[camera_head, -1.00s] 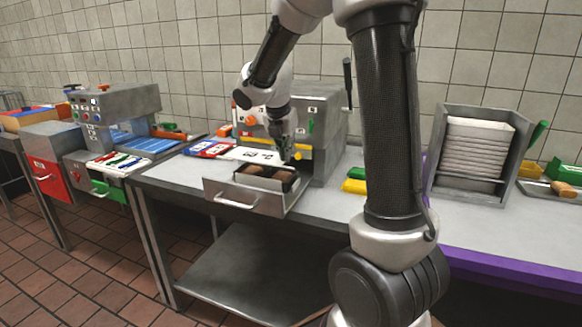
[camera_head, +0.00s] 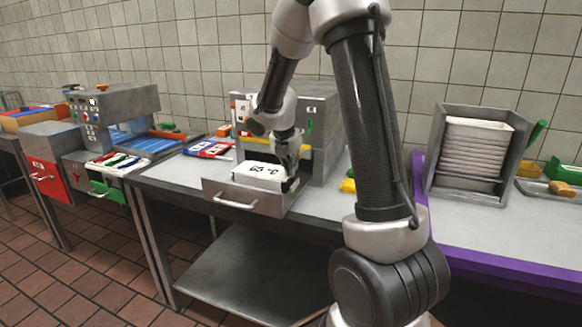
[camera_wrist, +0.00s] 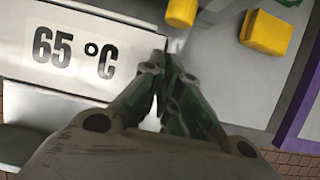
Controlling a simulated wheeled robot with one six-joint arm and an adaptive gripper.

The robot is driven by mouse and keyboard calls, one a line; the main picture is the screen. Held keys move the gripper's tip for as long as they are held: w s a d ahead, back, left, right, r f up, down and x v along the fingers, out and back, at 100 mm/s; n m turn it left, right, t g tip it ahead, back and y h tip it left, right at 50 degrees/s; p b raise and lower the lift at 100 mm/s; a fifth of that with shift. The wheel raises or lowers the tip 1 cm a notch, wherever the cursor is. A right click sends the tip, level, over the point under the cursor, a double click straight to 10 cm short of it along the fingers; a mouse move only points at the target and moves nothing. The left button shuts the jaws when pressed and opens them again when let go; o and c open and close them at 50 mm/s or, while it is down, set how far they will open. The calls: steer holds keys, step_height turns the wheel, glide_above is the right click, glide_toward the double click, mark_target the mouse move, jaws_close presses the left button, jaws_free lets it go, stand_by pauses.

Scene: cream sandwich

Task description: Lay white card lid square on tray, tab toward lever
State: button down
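The white card lid (camera_head: 260,172) is marked "65 °C" and lies over the tray in the pulled-out metal drawer (camera_head: 215,193). It covers the tray and its contents, and I cannot tell if it rests on the rim or hangs just above. In the wrist view the lid (camera_wrist: 75,55) fills the upper left. My gripper (camera_head: 292,165) is at the lid's right end. Its fingertips (camera_wrist: 162,62) are close together on the lid's right edge, where the tab is hidden. The lever is not clearly in view; my arm covers the machine's right side.
The metal machine (camera_head: 320,140) with a green handle (camera_head: 309,127) stands right behind the drawer. Yellow blocks (camera_wrist: 270,33) lie right of the lid. Red and blue cards (camera_head: 208,149) lie left. A rack of white trays (camera_head: 475,150) stands at the right.

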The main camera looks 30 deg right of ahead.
steer(key=shift+f, duration=0.1)
steer(key=c, duration=1.6)
jaws_free()
steer(key=shift+c, duration=0.2)
steer(key=v, duration=1.2)
steer(key=s+a+r+m+y, duration=0.1)
steer(key=s+a+m, duration=0.1)
steer(key=s+m, duration=1)
steer(key=s+a+r+m+t+y, duration=0.1)
steer(key=s+m+y, duration=0.1)
steer(key=s+m, duration=1.1)
steer(key=s, duration=0.3)
steer(key=shift+a+r+m, duration=0.3)
steer(key=shift+a, duration=0.1)
